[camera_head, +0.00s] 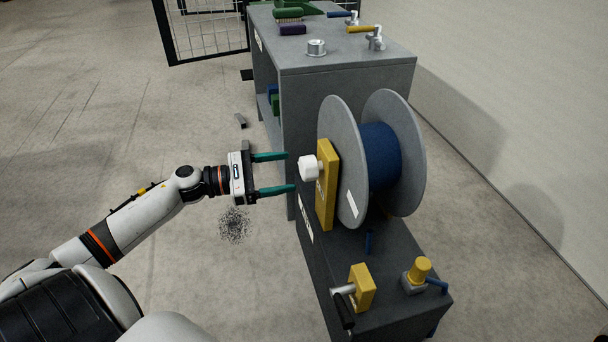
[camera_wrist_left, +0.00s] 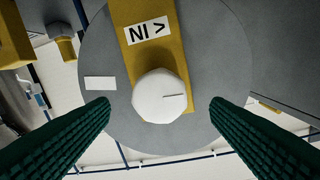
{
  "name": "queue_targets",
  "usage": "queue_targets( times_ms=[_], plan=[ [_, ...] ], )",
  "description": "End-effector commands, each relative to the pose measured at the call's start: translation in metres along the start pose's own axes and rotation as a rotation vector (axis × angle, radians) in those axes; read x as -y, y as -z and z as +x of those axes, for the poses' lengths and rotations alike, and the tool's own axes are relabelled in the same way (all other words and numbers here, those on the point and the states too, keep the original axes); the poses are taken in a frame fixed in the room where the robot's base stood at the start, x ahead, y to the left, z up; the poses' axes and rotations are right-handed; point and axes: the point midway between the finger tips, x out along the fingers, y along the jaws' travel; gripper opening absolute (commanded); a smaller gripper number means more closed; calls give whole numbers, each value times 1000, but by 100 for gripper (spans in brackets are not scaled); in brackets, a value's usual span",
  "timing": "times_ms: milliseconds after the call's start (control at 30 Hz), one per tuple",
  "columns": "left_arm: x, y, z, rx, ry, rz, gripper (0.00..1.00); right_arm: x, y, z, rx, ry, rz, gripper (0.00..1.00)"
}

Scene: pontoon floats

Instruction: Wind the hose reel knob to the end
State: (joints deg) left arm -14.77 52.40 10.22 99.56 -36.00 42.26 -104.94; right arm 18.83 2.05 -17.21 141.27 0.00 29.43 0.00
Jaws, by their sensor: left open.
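The hose reel (camera_head: 350,160) has two grey discs with dark blue hose wound between them. A yellow crank bar (camera_head: 326,190) lies across its near disc. The white round knob (camera_head: 309,168) sits on that bar and faces my left gripper (camera_head: 276,174). The left gripper is open, its two green fingers pointing at the knob with a gap short of it. In the left wrist view the knob (camera_wrist_left: 159,96) shows between and beyond the fingertips (camera_wrist_left: 160,104), touching neither. A dark line marks its face. The bar there carries a white label with "NI >". My right gripper is not in view.
The reel stands on a grey bench (camera_head: 385,285) with a yellow block and grey-black handle (camera_head: 360,288) and a yellow-capped valve (camera_head: 420,270) in front. A taller grey cabinet (camera_head: 345,75) with fittings on top stands behind. Floor at left is mostly clear.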

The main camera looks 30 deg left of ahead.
Motion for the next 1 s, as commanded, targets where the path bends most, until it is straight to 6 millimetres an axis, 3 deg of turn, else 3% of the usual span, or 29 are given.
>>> queue_targets(
  times_ms=[100, 300, 700, 767, 1000],
  plan=[
    [0, -2, 25, -4, -2, 3, 72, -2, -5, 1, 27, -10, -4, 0],
    [0, -1, 49, -2, 0, 1, 72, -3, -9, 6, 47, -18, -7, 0],
    [0, 0, 57, 0, 2, -3, 72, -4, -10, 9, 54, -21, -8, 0],
    [0, 0, 57, 0, 2, -3, 65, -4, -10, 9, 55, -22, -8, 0],
    [0, 0, 57, 0, 2, -3, 27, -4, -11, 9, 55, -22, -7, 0]
  ],
)
